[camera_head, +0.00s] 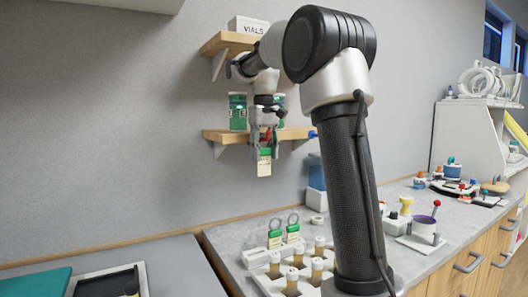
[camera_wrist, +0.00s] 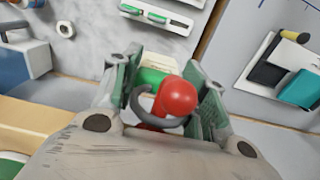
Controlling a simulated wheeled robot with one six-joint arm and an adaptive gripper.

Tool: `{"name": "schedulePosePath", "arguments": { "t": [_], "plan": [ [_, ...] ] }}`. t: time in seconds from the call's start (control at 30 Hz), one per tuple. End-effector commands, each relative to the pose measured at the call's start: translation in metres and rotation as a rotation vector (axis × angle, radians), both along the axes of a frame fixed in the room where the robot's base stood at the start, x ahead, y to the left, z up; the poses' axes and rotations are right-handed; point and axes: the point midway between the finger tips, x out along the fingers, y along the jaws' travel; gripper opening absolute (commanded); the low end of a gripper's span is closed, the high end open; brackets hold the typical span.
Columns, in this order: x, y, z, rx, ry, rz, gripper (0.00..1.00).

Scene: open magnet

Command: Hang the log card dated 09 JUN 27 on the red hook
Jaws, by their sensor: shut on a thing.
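My gripper (camera_head: 264,132) is shut on a log card (camera_head: 264,164) with a green top and a pale body, hanging upright in front of the lower wooden shelf. Its date is too small to read. In the wrist view the card's green top (camera_wrist: 150,77) lies between my two fingers (camera_wrist: 163,95). A grey ring (camera_wrist: 142,106) stands up from it. The red hook's round red tip (camera_wrist: 177,96) is at the ring, with more red below. The ring seems to be around or right beside the hook; I cannot tell which. Red also shows between my fingers in the head view.
Two more green-topped cards with rings (camera_head: 275,239) (camera_head: 293,230) stand on the counter by a rack of vials (camera_head: 292,278). Green jars (camera_head: 238,112) stand on the lower shelf (camera_head: 222,135). A blue tip (camera_head: 313,134) shows at the shelf's right. A VIALS box (camera_head: 249,26) sits above.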

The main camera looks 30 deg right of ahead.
Motion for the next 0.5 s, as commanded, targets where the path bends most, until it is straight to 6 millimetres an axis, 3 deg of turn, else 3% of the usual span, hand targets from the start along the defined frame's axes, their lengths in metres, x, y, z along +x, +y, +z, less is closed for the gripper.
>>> {"name": "schedulePosePath", "arguments": {
  "t": [0.27,0.3,0.43,0.5],
  "plan": [
    [0.0000,0.0000,0.0001,0.000,0.000,0.000,0.24],
    [0.0000,0.0000,0.0001,0.000,0.000,0.000,0.45],
    [-0.0001,0.0000,0.0001,0.000,0.000,0.000,0.68],
    [-0.0001,0.0000,0.0001,0.000,0.000,0.000,0.68]
  ]
}}
